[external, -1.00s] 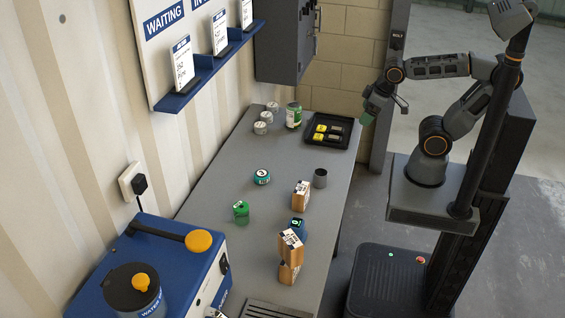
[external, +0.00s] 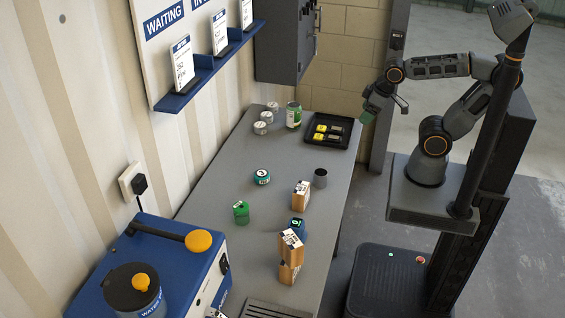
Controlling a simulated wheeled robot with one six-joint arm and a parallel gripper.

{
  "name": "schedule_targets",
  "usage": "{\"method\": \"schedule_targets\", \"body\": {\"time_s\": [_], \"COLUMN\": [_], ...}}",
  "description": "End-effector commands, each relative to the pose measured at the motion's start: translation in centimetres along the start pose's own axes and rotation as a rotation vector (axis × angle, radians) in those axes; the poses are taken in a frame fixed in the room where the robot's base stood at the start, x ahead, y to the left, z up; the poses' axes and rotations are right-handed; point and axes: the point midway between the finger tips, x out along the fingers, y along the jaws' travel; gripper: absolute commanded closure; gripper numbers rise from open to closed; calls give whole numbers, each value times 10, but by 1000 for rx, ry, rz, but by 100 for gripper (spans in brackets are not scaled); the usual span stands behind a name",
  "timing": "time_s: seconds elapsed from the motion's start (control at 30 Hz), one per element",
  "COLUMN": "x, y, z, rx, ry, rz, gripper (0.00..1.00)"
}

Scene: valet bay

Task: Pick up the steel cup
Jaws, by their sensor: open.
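The steel cup (external: 320,179) is a small dark grey cylinder with an open top. It stands upright near the right edge of the grey counter, just behind a brown box. My gripper (external: 385,109) hangs above and beyond the counter's right edge, near the black tray and well apart from the cup. It is open and nothing shows in it. The fingers are small and partly hidden in this view.
The grey counter (external: 222,178) also holds a black tray (external: 345,141) with yellow items, a green-white can (external: 293,115), several pale tins (external: 260,128), a teal tin (external: 261,177), a green container (external: 241,212), brown boxes (external: 301,196) and a blue item (external: 298,228). A blue machine (external: 185,255) stands in front.

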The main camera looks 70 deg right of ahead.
Motion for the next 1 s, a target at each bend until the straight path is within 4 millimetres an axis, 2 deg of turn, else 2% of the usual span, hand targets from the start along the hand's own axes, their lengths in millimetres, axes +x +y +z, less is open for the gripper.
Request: {"method": "schedule_targets", "body": {"time_s": [0.23, 0.37, 0.47, 0.6, 0.7, 0.8, 0.9, 1.0], "x": [7, 34, 67, 110, 133, 147, 154, 156], "y": [-2, -13, -27, -54, -73, -92, -112, -130], "z": [3, 14, 26, 38, 46, 52, 57, 61], "rx": [-46, -291, -644, -1243, -1659, -2027, -2315, -2521], "ry": [-5, -30, -57, -87, -108, -132, -154, -175], "rz": [5, 40, 96, 221, 346, 507, 677, 842], "gripper": [18, 18, 18, 18, 18, 18, 18, 18]}}
